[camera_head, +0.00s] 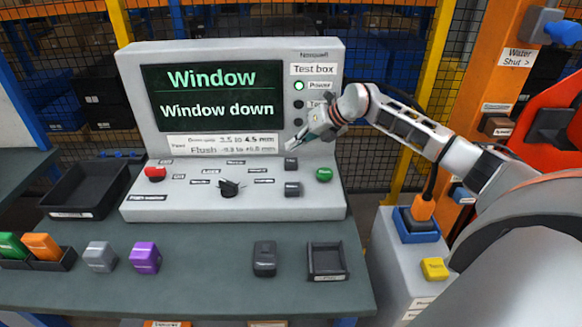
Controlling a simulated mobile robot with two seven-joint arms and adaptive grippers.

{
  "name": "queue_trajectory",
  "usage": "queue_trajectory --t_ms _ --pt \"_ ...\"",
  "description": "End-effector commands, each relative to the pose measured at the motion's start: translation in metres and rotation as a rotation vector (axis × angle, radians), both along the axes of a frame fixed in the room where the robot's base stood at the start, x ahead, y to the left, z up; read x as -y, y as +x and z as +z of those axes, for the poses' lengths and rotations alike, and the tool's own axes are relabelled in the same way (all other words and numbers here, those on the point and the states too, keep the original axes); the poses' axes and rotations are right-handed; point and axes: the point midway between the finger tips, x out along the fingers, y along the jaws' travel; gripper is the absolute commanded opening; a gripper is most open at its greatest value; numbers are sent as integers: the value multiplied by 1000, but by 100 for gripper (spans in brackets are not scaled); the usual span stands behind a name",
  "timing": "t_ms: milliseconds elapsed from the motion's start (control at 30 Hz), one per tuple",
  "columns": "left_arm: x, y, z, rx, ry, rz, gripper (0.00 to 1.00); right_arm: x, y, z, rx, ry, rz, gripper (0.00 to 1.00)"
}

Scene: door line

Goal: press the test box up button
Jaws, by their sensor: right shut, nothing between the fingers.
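The grey test box (330,200) stands on the bench, its screen (213,95) reading "Window" and "Window down". My right gripper (293,146) comes in from the right, shut and empty. Its tips appear just above the upper dark button in the picture, apart from it. My left gripper is out of view.
The panel also has a red button (155,173), a black knob (228,187) and a green button (324,174). An empty black tray (70,213) is at left. Purple (145,257) and grey (100,256) blocks, a dark block (265,258) and a small tray (327,277) lie in front.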

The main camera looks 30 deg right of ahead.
Motion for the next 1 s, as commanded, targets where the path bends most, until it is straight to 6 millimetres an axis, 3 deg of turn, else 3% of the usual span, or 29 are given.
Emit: queue_trajectory --t_ms 33,233,533,1000 --pt "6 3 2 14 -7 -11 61 0 0 -10 -2 0 -1 0" --pt "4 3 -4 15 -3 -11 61 0 0 -23 -2 0 -1 0" --pt "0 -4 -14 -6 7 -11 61 0 0 -23 0 0 0 0" --pt "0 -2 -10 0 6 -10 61 0 0 -23 0 -1 -1 0"
